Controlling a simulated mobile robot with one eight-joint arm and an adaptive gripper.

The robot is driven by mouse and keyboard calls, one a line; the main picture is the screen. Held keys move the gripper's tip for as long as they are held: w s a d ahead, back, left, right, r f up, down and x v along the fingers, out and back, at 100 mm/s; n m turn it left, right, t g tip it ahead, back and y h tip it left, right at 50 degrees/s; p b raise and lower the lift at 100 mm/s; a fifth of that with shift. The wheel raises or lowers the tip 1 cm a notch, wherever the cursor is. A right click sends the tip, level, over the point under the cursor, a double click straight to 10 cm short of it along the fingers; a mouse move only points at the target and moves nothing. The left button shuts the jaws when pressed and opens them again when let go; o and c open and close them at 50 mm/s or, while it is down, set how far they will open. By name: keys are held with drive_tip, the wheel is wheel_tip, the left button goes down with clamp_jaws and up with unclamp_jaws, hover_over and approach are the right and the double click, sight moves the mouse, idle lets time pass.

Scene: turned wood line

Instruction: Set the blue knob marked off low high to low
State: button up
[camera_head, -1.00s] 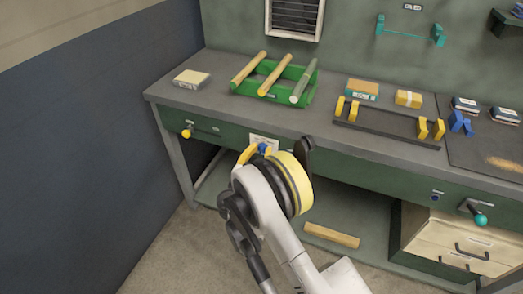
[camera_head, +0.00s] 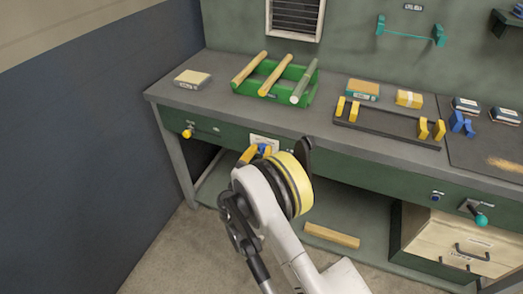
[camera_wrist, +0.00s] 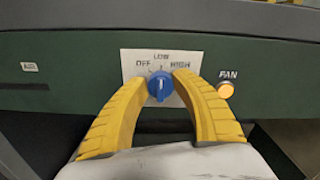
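The blue knob (camera_wrist: 160,87) sits on a white label plate (camera_wrist: 133,62) marked OFF, LOW and HIGH on the green panel. Its pale mark points roughly straight up, towards LOW. My gripper (camera_wrist: 160,84) has one yellow finger on each side of the knob, with no clear gap between fingers and knob. In the head view the knob (camera_head: 264,149) shows as a small blue patch between the yellow fingers, and my gripper (camera_head: 258,152) reaches the bench front there. My wrist hides part of the panel below.
An orange lamp (camera_wrist: 225,90) under the word FAN glows to the right of the knob. A yellow knob (camera_head: 187,133) and a teal-ended handle (camera_head: 480,219) stick out of the bench front. The green rack (camera_head: 272,82) with rods stands on the worktop above.

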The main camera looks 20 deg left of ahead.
sight(264, 124)
drive_tip(key=o, duration=0.3)
wheel_tip(264, 124, up, 10)
drive_tip(key=shift+r, duration=0.1)
idle(0.4)
idle(0.3)
